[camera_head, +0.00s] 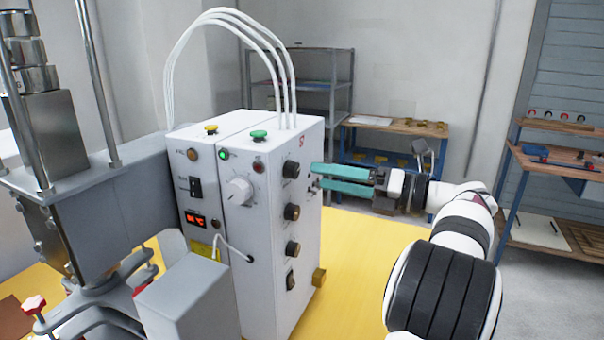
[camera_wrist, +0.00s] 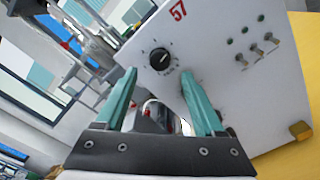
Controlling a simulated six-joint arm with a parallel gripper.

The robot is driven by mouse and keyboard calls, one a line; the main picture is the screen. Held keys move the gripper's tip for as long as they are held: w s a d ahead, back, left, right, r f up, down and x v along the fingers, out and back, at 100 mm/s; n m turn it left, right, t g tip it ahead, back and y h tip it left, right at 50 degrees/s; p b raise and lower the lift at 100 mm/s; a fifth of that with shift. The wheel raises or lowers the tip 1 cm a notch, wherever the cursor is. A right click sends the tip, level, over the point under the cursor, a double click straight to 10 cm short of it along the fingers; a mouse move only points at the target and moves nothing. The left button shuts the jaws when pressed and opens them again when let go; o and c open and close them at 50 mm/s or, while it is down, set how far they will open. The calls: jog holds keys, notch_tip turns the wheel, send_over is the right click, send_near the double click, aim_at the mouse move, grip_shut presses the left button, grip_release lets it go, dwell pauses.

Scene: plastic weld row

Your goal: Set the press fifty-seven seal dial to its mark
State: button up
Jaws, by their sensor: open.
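A black round dial (camera_wrist: 160,59) with a white pointer line sits on a white panel below a red "57". The pointer slants toward the upper right; small marks and lettering around it are too small to read. My gripper (camera_wrist: 160,72) is open and empty, its teal fingers on either side of the view just below the dial. The dial lies between and beyond the fingertips, and contact cannot be told. In the head view my gripper (camera_head: 316,176) points left at the right side of the white press box (camera_head: 255,285).
Several toggle switches (camera_wrist: 262,46) stand right of the dial. The box also carries black knobs (camera_head: 292,211), a white dial (camera_head: 240,190) and white cables (camera_head: 200,40) looping above. A grey press frame (camera_head: 115,205) stands left. The yellow tabletop (camera_head: 355,260) is clear at right.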

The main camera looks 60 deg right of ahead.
aim_at(297, 172)
jog(key=w, duration=0.5)
grip_shut()
